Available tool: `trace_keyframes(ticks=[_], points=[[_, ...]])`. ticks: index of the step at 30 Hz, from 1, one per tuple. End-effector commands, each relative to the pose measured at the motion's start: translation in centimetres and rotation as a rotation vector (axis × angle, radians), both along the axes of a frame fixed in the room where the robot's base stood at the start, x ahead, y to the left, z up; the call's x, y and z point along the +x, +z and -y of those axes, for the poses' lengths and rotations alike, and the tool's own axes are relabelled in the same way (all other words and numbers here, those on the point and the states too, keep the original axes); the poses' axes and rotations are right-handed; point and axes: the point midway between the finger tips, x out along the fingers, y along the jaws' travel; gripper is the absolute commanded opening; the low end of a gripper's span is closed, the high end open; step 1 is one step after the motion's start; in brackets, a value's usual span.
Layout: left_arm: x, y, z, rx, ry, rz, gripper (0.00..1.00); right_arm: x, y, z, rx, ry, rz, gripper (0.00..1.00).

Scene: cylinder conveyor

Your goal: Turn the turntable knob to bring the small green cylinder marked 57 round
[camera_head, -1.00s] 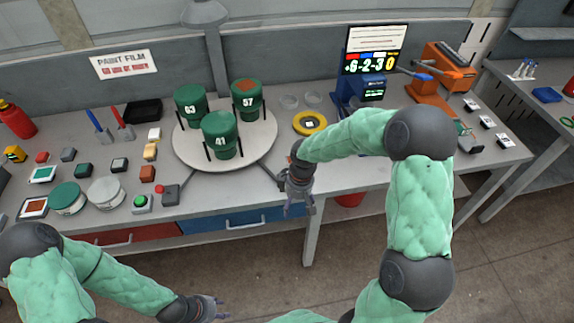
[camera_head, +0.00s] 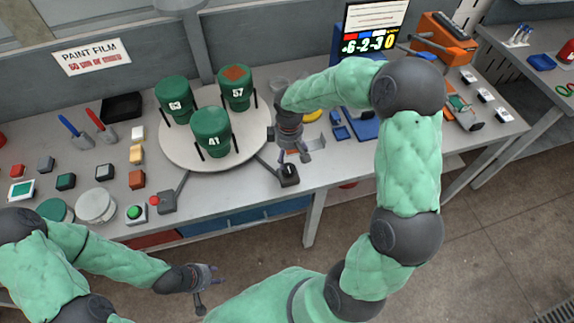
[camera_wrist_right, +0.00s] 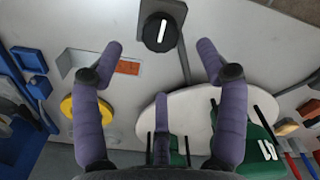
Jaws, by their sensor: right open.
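The white turntable (camera_head: 180,150) carries green cylinders marked 63 (camera_head: 174,100), 41 (camera_head: 211,134) and 57 (camera_head: 236,88). Cylinder 57 stands at the back right with a brown diamond on top. The turntable's knob (camera_head: 289,173) is on a small box at the front right; in the right wrist view it is a black dial (camera_wrist_right: 160,31) with a white line. My right gripper (camera_head: 303,152) is open and empty, just above and behind the knob. Its spread fingers frame the knob, not touching it. My left gripper (camera_head: 212,276) looks open and empty, in front of the bench.
A box with a red button (camera_head: 162,202) and a green button (camera_head: 136,212) sit front left of the turntable. A yellow ring (camera_wrist_right: 85,107) and blue fixtures (camera_head: 355,125) lie to the right. A score display (camera_head: 368,42) stands behind. Small blocks fill the left bench.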

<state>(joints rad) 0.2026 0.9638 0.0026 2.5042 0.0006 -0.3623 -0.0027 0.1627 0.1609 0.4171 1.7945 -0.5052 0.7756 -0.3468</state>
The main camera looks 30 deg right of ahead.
Motion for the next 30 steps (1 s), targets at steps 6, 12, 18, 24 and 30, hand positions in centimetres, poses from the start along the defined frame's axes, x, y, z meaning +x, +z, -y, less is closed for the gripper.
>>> trace_keyframes(ticks=[6,12,18,24,30], points=[[0.1,-0.9,0.0,0.0,0.0,0.001,0.4,-0.1,-4.3,0.0,0.001,0.0,-0.004,0.74],[0.1,-1.3,0.0,0.0,0.0,0.001,0.4,-0.1,-7.0,0.0,0.002,0.0,-0.003,0.74],[0.1,-1.5,0.0,0.0,0.0,0.001,0.4,0.0,-8.1,0.0,0.0,0.0,-0.001,0.74],[0.1,-1.5,0.0,0.0,0.0,0.001,0.4,0.0,-8.2,0.0,0.001,0.0,-0.001,0.74],[0.1,-1.5,0.0,0.0,0.0,0.001,0.4,0.0,-8.2,0.0,0.001,0.0,-0.001,0.42]])
